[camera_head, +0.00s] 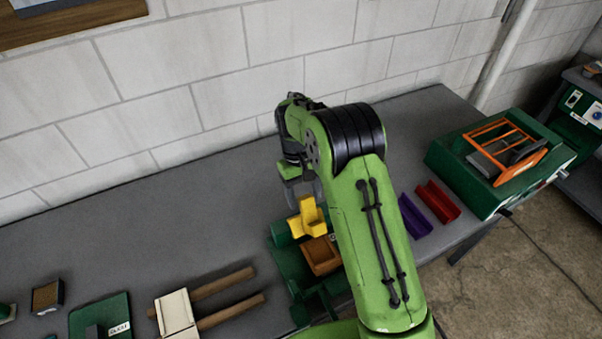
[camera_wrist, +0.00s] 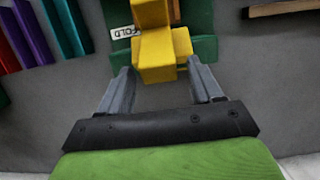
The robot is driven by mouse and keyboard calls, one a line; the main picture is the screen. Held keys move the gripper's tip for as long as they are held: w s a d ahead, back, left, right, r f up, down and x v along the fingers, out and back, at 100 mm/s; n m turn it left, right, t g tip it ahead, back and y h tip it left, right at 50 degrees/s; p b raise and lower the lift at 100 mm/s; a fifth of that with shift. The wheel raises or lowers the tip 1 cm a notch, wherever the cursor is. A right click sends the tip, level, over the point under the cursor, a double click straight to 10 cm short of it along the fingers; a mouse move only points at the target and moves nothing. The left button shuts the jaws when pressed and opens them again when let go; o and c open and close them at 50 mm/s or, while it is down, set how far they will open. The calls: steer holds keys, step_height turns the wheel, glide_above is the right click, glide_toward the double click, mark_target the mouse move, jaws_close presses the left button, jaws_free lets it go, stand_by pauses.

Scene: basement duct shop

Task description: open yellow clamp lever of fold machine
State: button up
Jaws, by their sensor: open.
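The yellow clamp lever (camera_head: 308,218) is on the green fold machine (camera_head: 290,262), partly hidden behind my arm in the head view. In the wrist view the lever (camera_wrist: 157,50) lies ahead of my gripper, and the machine's green body (camera_wrist: 203,48) carries a label reading "FOLD". My gripper (camera_wrist: 161,78) is open, its two grey fingers on either side of the lever's near end. The lever tip reaches about the line between the fingertips. I cannot tell whether either finger touches it. In the head view my gripper (camera_head: 303,190) is just behind the lever.
A brown block-like part (camera_head: 321,255) sits on the machine close to the lever. Purple (camera_head: 414,216) and red (camera_head: 438,201) channels lie to the right. A green machine with an orange frame (camera_head: 500,160) stands farther right. Wooden bars (camera_head: 222,285) lie left. The bench behind is clear up to the block wall.

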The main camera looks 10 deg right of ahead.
steer(key=p+v, duration=0.1)
steer(key=v, duration=1.2)
steer(key=shift+r, duration=0.15)
